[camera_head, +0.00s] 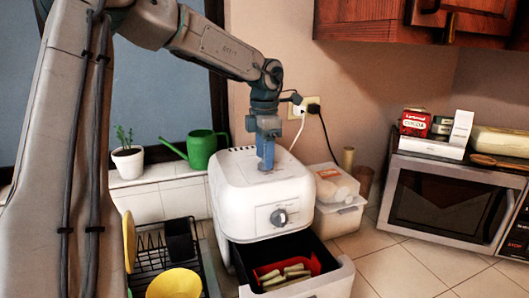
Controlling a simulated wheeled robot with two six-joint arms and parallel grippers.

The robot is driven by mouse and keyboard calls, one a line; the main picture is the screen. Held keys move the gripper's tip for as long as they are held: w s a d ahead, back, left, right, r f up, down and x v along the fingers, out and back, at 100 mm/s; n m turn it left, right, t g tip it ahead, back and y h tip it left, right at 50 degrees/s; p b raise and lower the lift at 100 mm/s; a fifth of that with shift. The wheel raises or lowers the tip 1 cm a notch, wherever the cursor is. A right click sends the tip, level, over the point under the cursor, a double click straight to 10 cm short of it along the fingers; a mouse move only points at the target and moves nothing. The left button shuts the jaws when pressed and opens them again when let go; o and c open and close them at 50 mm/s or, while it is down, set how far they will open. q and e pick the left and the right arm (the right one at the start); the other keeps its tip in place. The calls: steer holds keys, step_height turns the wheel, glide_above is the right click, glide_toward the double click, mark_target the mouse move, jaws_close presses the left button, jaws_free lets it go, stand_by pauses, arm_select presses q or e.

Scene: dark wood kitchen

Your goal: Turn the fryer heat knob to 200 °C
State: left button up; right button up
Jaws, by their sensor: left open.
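The white fryer (235,196) stands on the tiled counter in the middle of the head view. Its heat knob (279,217) is a dark grey dial on the upper front; its marks are too small to read. The fryer's drawer (341,277) is pulled out, with a red liner and several pale food sticks (284,275) inside. My left gripper (266,165) points down over the fryer's top, behind and above the knob and apart from it. It is open, though its fingers look nearly lined up from here. My right gripper is out of view.
A dish rack (152,245) with a yellow bowl (174,284) stands left of the fryer. A green watering can (200,147) and potted plant (127,160) are behind it. White containers (337,200) stand close on the right, then a microwave (445,200). Counter in front of the microwave is clear.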

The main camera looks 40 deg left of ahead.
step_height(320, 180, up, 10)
steer(key=p, duration=0.9)
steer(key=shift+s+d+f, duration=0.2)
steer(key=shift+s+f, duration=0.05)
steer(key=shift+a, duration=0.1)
